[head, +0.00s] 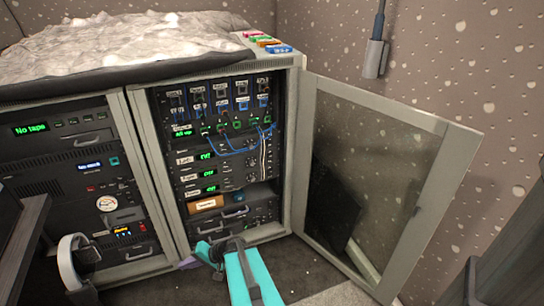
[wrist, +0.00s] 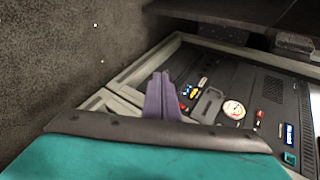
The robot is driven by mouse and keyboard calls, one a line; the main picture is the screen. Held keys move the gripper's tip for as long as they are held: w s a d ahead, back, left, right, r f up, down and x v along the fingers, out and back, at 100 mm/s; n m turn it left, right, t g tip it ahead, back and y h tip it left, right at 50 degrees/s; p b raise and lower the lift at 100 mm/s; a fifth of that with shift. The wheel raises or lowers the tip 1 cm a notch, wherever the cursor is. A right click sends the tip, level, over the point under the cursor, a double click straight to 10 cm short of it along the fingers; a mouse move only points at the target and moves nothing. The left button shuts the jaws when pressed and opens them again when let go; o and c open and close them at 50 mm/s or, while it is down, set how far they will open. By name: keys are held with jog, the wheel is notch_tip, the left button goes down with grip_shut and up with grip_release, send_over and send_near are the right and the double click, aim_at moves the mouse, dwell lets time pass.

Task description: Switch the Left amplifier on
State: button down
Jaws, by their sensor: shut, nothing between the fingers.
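The open right-hand rack holds a stack of dark units with small green displays. The upper one of these, with a white label that seems to read Left, is the Left amplifier (head: 222,156); its green display text is too small to read surely, and I cannot make out its switch. My gripper (head: 188,263) is low in front of the racks, below the amplifiers and apart from them. Its purple fingers also show in the wrist view (wrist: 161,88), closed together and empty, pointing across the foot of the left rack. My teal arm hides part of the floor.
A glass door (head: 375,180) stands open to the right of the rack. Blue cables (head: 235,148) hang above the amplifiers. An orange-brown box (head: 206,203) sits on a lower shelf. Headphones (head: 75,262) are at front left. The left rack (head: 75,185) has a round gauge.

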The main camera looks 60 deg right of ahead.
jog(key=s+d+r+m+t+h, duration=0.1)
jog(key=d+r+m+t+h, duration=0.1)
jog(key=d+r, duration=0.45)
jog(key=s+d+r+m+t+h, duration=0.1)
jog(key=d+r+m+t+h, duration=0.15)
jog(key=d, duration=0.65)
jog(key=s+d+r+m+t+h, duration=0.1)
jog(key=d+r+m+h, duration=0.15)
jog(key=d+r, duration=0.4)
jog(key=s+d+r+m+h, duration=0.3)
jog(key=s+d+r+h, duration=0.2)
jog(key=d, duration=0.5)
jog(key=s+d+r+m+h+p, duration=0.1)
jog(key=s+d+r+m+h, duration=0.2)
jog(key=s+d+r, duration=0.3)
jog(key=s+d+h, duration=0.1)
jog(key=s+d, duration=0.3)
jog(key=shift+s+h, duration=0.15)
jog(key=shift+h, duration=0.25)
jog(key=shift+d, duration=0.1)
jog(key=b+x, duration=0.2)
jog(key=shift+w+d+f+b, duration=0.1)
jog(key=shift+w+f+b, duration=0.05)
jog(key=shift+w+b, duration=0.25)
jog(key=w+b, duration=0.1)
jog(key=b, duration=0.4)
jog(key=shift+d, duration=0.4)
